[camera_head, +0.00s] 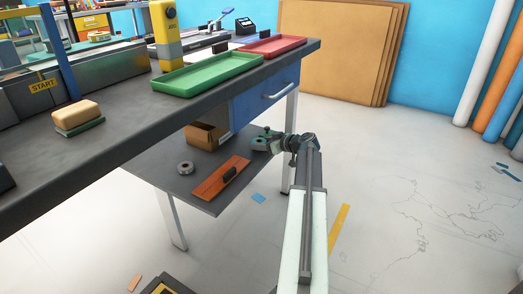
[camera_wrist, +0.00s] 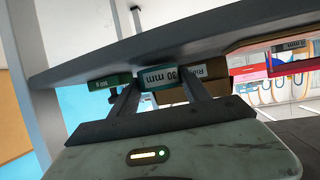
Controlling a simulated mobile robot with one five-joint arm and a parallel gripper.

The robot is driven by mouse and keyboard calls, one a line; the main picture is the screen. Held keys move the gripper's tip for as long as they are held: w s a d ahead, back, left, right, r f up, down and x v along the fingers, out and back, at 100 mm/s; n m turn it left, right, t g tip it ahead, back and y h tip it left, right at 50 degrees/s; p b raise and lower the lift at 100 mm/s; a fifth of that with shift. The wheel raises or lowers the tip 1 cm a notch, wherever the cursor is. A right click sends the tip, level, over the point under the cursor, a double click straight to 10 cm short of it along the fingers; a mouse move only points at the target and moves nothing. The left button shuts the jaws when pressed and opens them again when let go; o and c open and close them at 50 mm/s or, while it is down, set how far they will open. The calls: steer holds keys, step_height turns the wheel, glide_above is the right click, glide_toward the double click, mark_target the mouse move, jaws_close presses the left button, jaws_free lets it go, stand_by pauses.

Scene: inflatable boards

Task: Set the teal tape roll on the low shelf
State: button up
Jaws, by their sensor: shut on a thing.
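The low shelf (camera_head: 160,175) is a dark grey board under the workbench. My gripper (camera_head: 268,143) is at the shelf's right end, beneath the blue drawer. In the wrist view my gripper (camera_wrist: 160,92) is shut on the teal tape roll (camera_wrist: 160,77), whose side carries a "30 mm" label. The roll shows only as a small teal patch at the fingertips in the head view. I cannot tell whether it touches the shelf. A grey ring-shaped roll (camera_head: 184,167) lies on the shelf.
An orange board with a black handle (camera_head: 221,180) lies on the shelf's front part. A cardboard box (camera_head: 205,135) stands at its back. The blue drawer (camera_head: 265,93) hangs above. Green (camera_head: 205,73) and red trays (camera_head: 272,45) sit on the bench top.

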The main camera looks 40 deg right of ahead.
steer(key=shift+f, duration=0.4)
steer(key=o, duration=1.4)
steer(key=shift+o, duration=0.2)
steer(key=shift+r, duration=0.1)
steer(key=shift+r+p, duration=0.3)
steer(key=shift+p, duration=0.15)
steer(key=p+v, duration=0.4)
steer(key=v, duration=0.7)
steer(key=shift+s, duration=0.5)
